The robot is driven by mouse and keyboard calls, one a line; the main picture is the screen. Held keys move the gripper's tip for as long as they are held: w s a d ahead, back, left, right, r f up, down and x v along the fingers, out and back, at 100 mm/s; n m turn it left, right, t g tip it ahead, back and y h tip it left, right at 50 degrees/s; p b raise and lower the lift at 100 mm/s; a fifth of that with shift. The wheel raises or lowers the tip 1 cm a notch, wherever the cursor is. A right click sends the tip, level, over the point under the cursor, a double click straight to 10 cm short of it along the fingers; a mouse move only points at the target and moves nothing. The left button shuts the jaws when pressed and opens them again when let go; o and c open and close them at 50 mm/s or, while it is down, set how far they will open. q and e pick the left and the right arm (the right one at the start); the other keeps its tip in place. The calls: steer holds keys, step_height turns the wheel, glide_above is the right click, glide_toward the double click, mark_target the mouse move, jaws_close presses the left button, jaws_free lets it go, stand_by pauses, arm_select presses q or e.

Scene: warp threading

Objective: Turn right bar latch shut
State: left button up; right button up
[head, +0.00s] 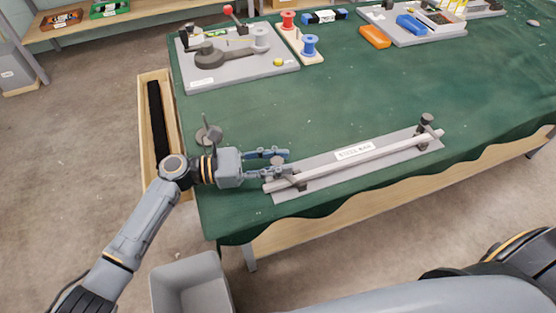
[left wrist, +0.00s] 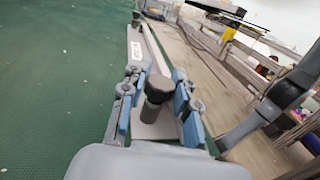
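A pale bar labelled STEEL BAR (head: 370,148) lies on a grey plate (head: 320,185) at the table's front edge. The latch at its right end (head: 427,120) has a dark knob and stands apart from any gripper; a far-end knob shows in the left wrist view (left wrist: 136,19). My left gripper (head: 290,163) is at the latch at the bar's left end (head: 298,182). In the left wrist view my gripper (left wrist: 158,112) is open, with that latch's dark knob (left wrist: 158,88) between its fingers and gaps visible on both sides. My right gripper is out of view.
A grey board with a crank-like device (head: 215,82), spools (head: 309,46) and an orange block (head: 375,37) stand at the back. A wooden tray (head: 146,130) is along the left edge. A grey bin (head: 190,285) is below. The middle cloth is clear.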

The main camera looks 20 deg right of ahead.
arm_select(q)
steer(key=o, duration=0.3)
steer(key=shift+a, duration=0.1)
steer(key=a, duration=0.4)
steer(key=w+a, duration=0.1)
steer(key=a, duration=0.3)
steer(key=w+a, duration=0.1)
steer(key=a, duration=0.3)
steer(key=shift+d, duration=0.1)
